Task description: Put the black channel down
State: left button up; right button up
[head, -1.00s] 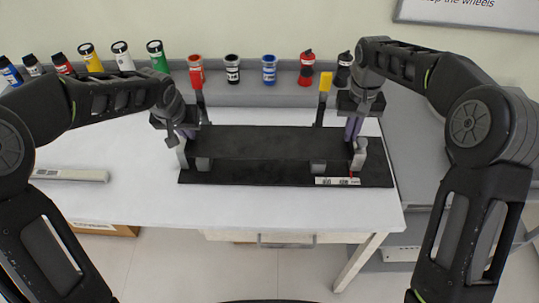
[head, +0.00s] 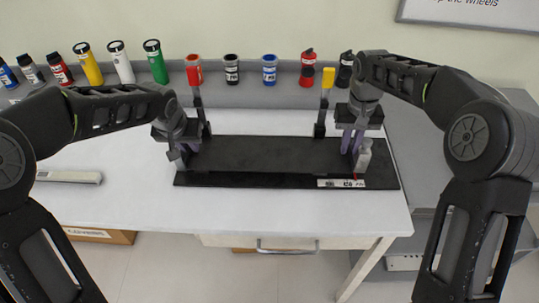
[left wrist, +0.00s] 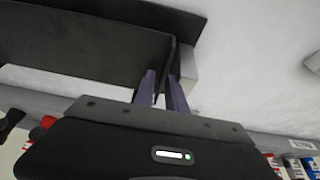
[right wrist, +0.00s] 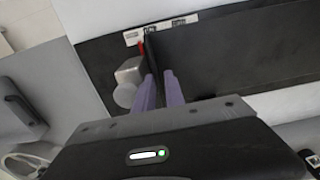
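The black channel (head: 270,153) is a long dark piece spanning between my two grippers, low over the black base plate (head: 385,172). I cannot tell whether it touches the plate. My left gripper (head: 186,150) is at its left end; in the left wrist view the purple fingers (left wrist: 160,90) close on the channel's end wall (left wrist: 120,40). My right gripper (head: 352,143) is at its right end; in the right wrist view the fingers (right wrist: 158,90) close on a black wall of the channel (right wrist: 151,58). The plate beneath the channel is hidden.
Grey end blocks stand beside both ends, the right one (head: 364,157) with a red tip below. Several bottles line the back ledge. A pale bar (head: 70,177) lies left. The white tabletop is clear in front.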

pick_arm(q)
jog(key=shift+a+r, duration=0.1)
jog(key=shift+a, duration=0.25)
pick_arm(e)
jog(key=shift+d, duration=0.45)
pick_arm(q)
jog(key=shift+w, duration=0.1)
pick_arm(e)
jog(key=shift+r, duration=0.1)
